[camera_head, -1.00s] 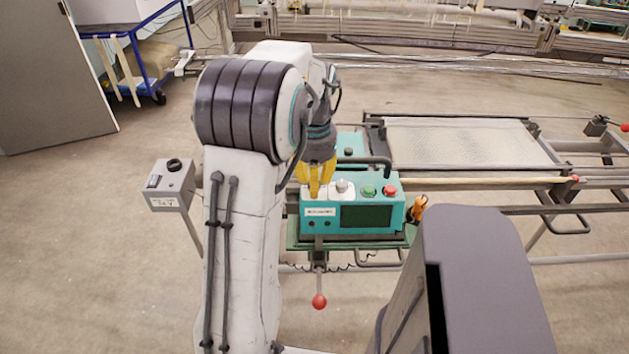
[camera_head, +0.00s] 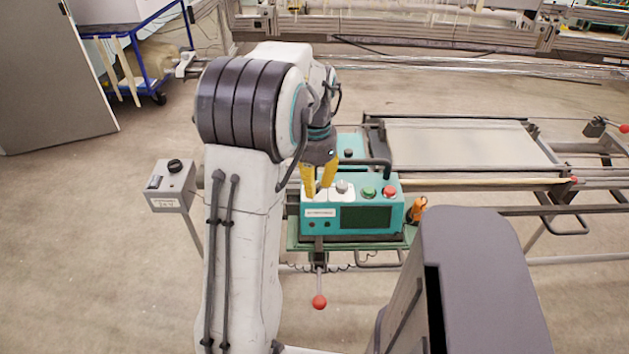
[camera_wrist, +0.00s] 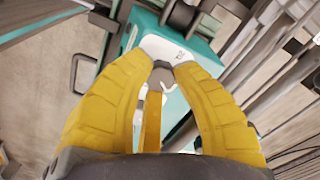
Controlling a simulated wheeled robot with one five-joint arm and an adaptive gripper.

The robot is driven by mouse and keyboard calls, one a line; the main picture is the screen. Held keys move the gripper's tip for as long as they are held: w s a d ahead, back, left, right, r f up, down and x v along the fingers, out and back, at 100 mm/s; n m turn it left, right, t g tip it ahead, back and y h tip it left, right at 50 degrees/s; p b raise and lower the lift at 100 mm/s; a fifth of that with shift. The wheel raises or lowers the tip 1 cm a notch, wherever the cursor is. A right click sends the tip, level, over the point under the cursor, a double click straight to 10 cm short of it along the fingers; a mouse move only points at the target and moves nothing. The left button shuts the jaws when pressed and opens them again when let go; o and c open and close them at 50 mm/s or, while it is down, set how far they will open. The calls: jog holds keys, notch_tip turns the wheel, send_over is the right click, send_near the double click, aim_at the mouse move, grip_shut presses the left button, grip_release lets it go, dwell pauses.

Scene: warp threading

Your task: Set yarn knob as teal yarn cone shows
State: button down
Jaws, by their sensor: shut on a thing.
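A teal control box (camera_head: 338,219) with a dark screen stands in front of my arm in the head view. Its sloped top carries a pale grey knob (camera_head: 343,187), a green button (camera_head: 369,191) and a red button (camera_head: 389,192). My gripper (camera_head: 318,193), with yellow fingers, points down at the box's left end, left of the pale knob. In the wrist view my gripper (camera_wrist: 167,67) is shut on a dark grey knob (camera_wrist: 161,74) over a white plate (camera_wrist: 165,48). The fingers hide most of this knob. I cannot make out a teal yarn cone.
A grey switch box (camera_head: 172,185) on a post stands left of my arm. A small orange item (camera_head: 418,208) is at the control box's right. A red-tipped lever (camera_head: 319,301) hangs below. A loom frame (camera_head: 460,142) lies behind; open floor is at left.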

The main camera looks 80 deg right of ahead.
jog(key=shift+f+m, duration=0.1)
jog(key=shift+m, duration=1.5)
jog(key=c, duration=1)
grip_release()
jog(key=shift+o, duration=0.2)
notch_tip(320, 180, up, 12)
jog(key=shift+o, duration=0.2)
